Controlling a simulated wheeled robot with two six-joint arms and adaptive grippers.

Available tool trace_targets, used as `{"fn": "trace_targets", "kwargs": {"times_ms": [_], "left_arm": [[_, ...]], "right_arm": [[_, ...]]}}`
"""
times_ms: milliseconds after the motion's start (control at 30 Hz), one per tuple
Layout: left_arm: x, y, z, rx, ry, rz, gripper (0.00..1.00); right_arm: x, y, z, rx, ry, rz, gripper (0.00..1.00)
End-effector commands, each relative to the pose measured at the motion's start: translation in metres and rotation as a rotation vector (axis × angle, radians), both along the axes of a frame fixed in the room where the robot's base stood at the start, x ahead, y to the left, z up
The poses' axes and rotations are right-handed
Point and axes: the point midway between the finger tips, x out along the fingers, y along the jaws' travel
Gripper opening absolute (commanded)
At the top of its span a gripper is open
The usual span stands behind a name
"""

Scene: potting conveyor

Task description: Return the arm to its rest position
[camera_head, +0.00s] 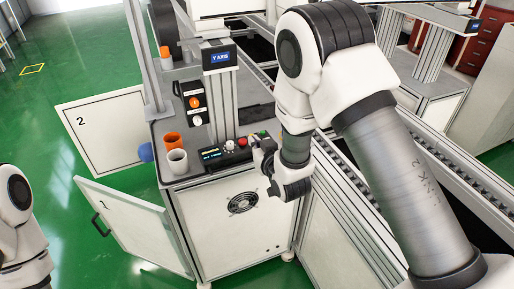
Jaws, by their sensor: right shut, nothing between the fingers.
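My right arm reaches in from the right and bends down over the machine. Its gripper (262,147) is close to the control panel (224,153) at the cabinet's top right corner. The fingers are small and partly hidden by the wrist, and they hold nothing. I cannot tell whether they touch the panel. Part of my left arm shows at the lower left edge; its gripper is outside the picture.
An orange cup (172,141) and a white cup (177,161) stand on the cabinet top. Door 1 (130,228) and door 2 (103,128) stand open. A conveyor (350,190) runs below my right arm. Green floor (60,90) is clear at left.

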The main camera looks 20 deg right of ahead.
Motion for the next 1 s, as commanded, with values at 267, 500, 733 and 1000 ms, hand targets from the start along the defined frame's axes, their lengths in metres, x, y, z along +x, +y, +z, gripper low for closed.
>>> {"fn": "trace_targets", "kwargs": {"times_ms": [267,500,733,1000], "left_arm": [[0.000,0.000,-0.003,0.000,0.000,0.000,0.00],[0.000,0.000,-0.003,0.000,0.000,0.000,0.00],[0.000,0.000,-0.003,0.000,0.000,0.000,0.00],[0.000,0.000,-0.003,0.000,0.000,0.000,0.00]], "right_arm": [[-0.013,0.000,0.004,0.000,-0.001,0.000,0.00],[-0.013,-0.001,0.004,0.000,-0.001,0.000,0.00],[-0.026,-0.005,-0.037,0.007,0.075,-0.011,0.00],[-0.166,-0.032,-0.211,0.030,0.597,-0.076,0.00]]}}
